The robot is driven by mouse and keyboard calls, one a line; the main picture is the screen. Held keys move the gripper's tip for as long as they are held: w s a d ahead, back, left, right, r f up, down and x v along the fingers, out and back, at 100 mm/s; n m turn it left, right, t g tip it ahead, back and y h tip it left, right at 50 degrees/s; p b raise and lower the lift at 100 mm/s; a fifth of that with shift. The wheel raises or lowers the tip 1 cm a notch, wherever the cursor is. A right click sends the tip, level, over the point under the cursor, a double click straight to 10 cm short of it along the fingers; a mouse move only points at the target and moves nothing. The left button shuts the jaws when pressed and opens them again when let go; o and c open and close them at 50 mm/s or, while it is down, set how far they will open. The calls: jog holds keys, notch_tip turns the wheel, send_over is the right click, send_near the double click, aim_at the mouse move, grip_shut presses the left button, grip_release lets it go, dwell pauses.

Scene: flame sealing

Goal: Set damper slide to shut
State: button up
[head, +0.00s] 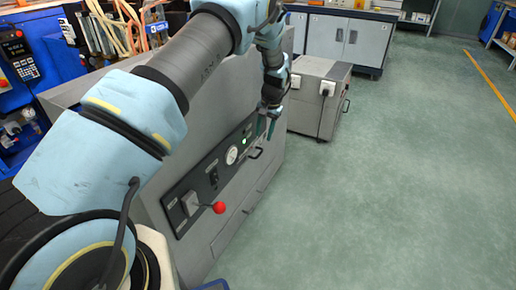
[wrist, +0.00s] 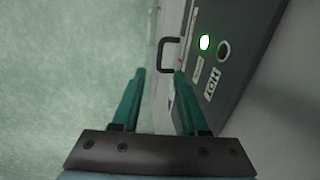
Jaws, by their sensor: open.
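A grey machine carries a dark control panel (head: 205,180) on its side. A small black bracket-shaped handle (head: 255,154) sticks out near the panel's far end; it looks like the damper slide's handle, but its label is not readable. In the wrist view the handle (wrist: 166,56) shows just beyond my fingertips, roughly between them in the picture. My gripper (head: 267,128) has green fingers pointing down, close to the panel's far end. In the wrist view my gripper (wrist: 160,73) is open and empty, its right finger near the panel face. Whether it touches the panel cannot be told.
The panel also has a red-knobbed lever (head: 219,207), a round gauge (head: 231,155) and a green lit lamp (wrist: 204,42) beside a dark reddish button (wrist: 223,51). A grey box unit (head: 318,97) stands beyond the machine. The green floor (head: 390,180) at right is clear.

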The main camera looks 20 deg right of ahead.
aim_at(259, 154)
jog(key=f, duration=0.3)
jog(key=w+f, duration=0.1)
jog(key=f, duration=0.2)
jog(key=a+f, duration=0.1)
jog(key=f, duration=0.2)
jog(key=shift+w, duration=0.15)
grip_shut()
dwell(1.1)
